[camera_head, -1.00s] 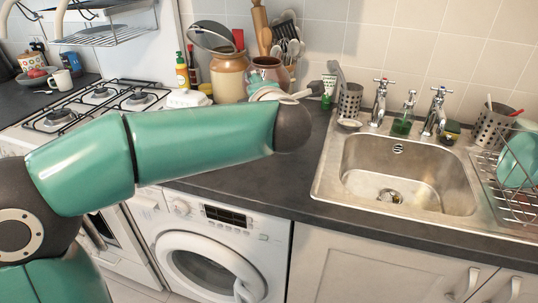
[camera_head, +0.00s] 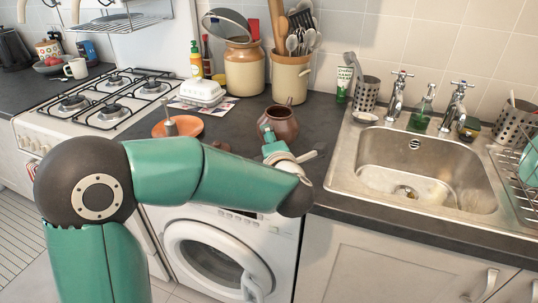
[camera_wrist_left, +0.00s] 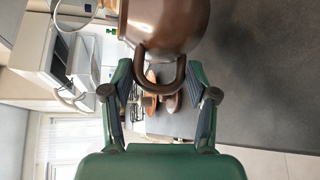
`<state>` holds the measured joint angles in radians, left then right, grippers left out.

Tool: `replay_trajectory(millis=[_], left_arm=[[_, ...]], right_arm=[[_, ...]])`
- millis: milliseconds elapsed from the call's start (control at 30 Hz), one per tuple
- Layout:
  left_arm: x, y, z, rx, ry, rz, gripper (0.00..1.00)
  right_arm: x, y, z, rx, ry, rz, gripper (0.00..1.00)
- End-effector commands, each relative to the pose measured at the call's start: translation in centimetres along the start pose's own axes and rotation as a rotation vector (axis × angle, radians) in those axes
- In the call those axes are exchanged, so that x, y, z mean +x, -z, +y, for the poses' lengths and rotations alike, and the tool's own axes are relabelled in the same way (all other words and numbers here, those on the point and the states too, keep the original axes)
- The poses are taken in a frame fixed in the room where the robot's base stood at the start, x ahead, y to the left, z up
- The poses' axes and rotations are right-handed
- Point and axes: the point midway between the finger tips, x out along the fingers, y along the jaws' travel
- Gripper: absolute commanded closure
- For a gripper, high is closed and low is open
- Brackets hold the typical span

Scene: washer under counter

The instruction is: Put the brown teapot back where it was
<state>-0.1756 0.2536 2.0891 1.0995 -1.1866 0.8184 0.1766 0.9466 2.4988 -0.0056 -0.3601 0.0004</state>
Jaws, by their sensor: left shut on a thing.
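The brown teapot (camera_head: 281,123) is over the dark counter, between the stove and the sink in the head view. It looks roughly upright; I cannot tell whether its base touches the counter. My left gripper (camera_head: 272,148) is at its near side, partly hidden by my wrist. In the left wrist view, the teapot (camera_wrist_left: 165,22) fills the top, and its loop handle (camera_wrist_left: 160,82) lies between the fingertips of my left gripper (camera_wrist_left: 160,80), which is shut on it. My right gripper is not in view.
An orange plate (camera_head: 190,127) and a small brown object (camera_head: 220,147) are left of the teapot. A butter dish (camera_head: 202,91), a utensil crock (camera_head: 290,82) and a stoneware jar (camera_head: 245,72) stand behind. The sink (camera_head: 415,170) is right. Counter right of the teapot is clear.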

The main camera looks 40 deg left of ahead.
Motion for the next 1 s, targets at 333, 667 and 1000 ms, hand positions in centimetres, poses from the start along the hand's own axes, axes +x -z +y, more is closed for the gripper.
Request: replay_trajectory(millis=[333, 667, 1000], left_arm=[[0.7, 0.6, -3.0, -0.002, -0.003, 0.0, 1.0], [0.7, 0.6, -3.2, 0.001, 0.003, 0.0, 0.31], [-0.3, 0.5, -3.1, 0.0, 0.001, -0.003, 0.31]], right_arm=[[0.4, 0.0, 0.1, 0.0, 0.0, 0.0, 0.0], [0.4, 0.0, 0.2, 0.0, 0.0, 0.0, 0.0], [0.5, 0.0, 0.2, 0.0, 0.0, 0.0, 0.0]])
